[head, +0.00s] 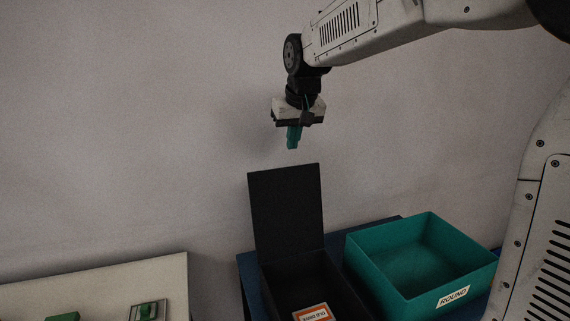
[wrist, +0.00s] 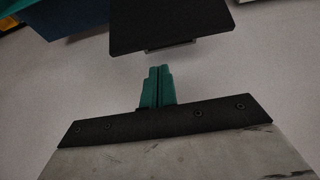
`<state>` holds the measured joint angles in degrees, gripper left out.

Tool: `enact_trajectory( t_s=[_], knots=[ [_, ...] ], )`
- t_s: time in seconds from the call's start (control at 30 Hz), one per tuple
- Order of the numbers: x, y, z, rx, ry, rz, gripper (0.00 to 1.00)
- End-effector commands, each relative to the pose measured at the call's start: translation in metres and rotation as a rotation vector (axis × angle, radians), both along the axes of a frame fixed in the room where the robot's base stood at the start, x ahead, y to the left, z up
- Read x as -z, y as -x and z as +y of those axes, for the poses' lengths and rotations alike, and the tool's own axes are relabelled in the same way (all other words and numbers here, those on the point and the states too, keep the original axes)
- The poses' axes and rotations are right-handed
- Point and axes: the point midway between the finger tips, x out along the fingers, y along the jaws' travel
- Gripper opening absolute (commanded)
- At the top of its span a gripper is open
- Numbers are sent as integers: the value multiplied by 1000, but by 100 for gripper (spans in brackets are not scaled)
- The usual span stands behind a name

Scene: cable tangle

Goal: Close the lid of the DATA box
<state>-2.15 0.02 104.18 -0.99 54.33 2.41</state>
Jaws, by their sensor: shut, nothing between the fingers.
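A black box (head: 272,286) stands on a blue surface, with its black lid (head: 287,208) raised upright at the back. An orange-and-white label (head: 312,313) shows at the box's lower part; I cannot read it clearly. My gripper (head: 293,140), with green fingers, points down above the lid's top edge and apart from it. In the wrist view my gripper's fingers (wrist: 158,72) are together with nothing between them. A black panel, seemingly the lid (wrist: 165,25), lies just beyond the fingertips there. The front of the box is cut off by the frame.
A green open bin (head: 383,277) labelled ROUND stands right of the box and looks empty. The blue surface (head: 248,268) carries both. A pale board (head: 178,285) with green parts is at lower left. A grey wall rises close behind.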

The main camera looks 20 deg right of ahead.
Motion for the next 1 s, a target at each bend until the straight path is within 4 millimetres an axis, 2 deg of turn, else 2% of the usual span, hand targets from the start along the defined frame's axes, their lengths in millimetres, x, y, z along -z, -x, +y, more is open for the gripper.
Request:
enact_trajectory(
  t_s=[0.03, 0.1, 0.23, 0.43, 0.83, 1.0],
  knots=[
    [3, -19, 1, 0, 0, -10, 0],
    [4, -37, 2, 1, -1, -23, 0],
    [7, -53, 2, 1, -2, -37, 0],
    [28, -63, 1, 3, -1, -36, 0],
    [100, -94, 1, 3, -1, -34, 0],
    [89, -69, 2, 2, -1, -40, 0]
  ],
)
